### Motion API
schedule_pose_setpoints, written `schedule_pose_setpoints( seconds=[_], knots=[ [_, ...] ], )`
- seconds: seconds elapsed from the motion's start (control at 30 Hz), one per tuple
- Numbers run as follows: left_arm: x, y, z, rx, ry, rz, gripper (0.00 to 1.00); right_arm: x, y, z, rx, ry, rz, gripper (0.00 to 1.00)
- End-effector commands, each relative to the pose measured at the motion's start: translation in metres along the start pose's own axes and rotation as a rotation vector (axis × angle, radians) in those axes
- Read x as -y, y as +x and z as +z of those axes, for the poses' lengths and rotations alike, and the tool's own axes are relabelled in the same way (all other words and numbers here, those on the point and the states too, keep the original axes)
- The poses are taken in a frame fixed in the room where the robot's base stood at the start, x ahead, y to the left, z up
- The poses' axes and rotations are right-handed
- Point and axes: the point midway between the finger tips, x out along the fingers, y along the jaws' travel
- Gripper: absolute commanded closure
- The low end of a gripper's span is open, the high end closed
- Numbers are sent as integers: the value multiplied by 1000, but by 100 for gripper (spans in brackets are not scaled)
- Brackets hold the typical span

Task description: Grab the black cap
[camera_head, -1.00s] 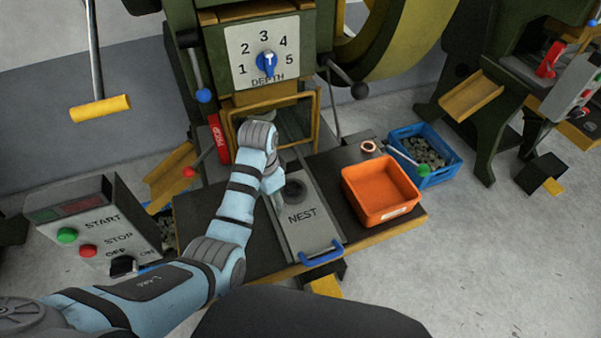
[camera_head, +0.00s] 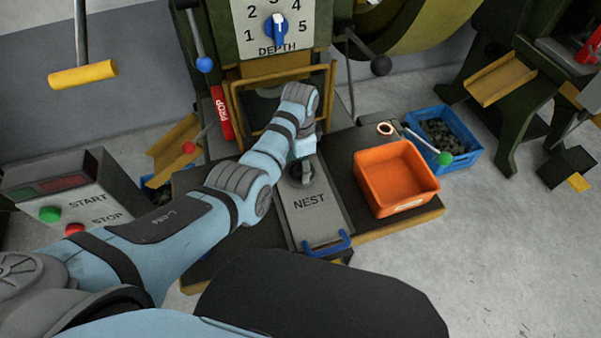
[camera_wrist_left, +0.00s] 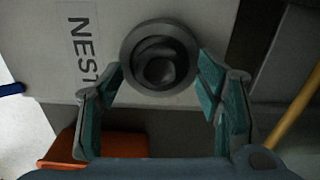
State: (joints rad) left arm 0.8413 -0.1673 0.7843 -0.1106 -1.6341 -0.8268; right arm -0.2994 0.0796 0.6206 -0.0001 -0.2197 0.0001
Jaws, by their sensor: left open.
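A dark round cap-like piece (camera_wrist_left: 160,64) sits in the nest, a round recess on the grey NEST plate (camera_head: 318,222). It looks like a ring with a dark hollow middle. My left gripper (camera_wrist_left: 162,82) is open above it, with its two teal-padded fingers on either side of the ring's near edge. In the head view my left gripper (camera_head: 302,174) hangs over the nest and partly hides the piece. I cannot tell whether the fingers touch it. My right gripper is not in view.
An orange bin (camera_head: 396,176) stands right of the plate, with a copper ring (camera_head: 385,129) behind it. A blue crate (camera_head: 446,138) holds small grey parts. The press frame (camera_head: 280,85) rises behind the nest. A blue handle (camera_head: 327,243) is at the plate's front.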

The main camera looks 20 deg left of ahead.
Motion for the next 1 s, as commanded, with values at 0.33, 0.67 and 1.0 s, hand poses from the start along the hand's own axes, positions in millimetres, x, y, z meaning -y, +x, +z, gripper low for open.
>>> schedule_pose_setpoints(
  seconds=[0.33, 0.67, 1.0],
  knots=[
    [1, 6, 1, -1, -2, -2, 55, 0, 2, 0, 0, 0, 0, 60],
    [1, 6, 1, -1, -3, -2, 89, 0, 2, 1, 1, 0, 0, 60],
    [1, -16, 0, -2, -3, -3, 89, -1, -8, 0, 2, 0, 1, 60]
  ],
)
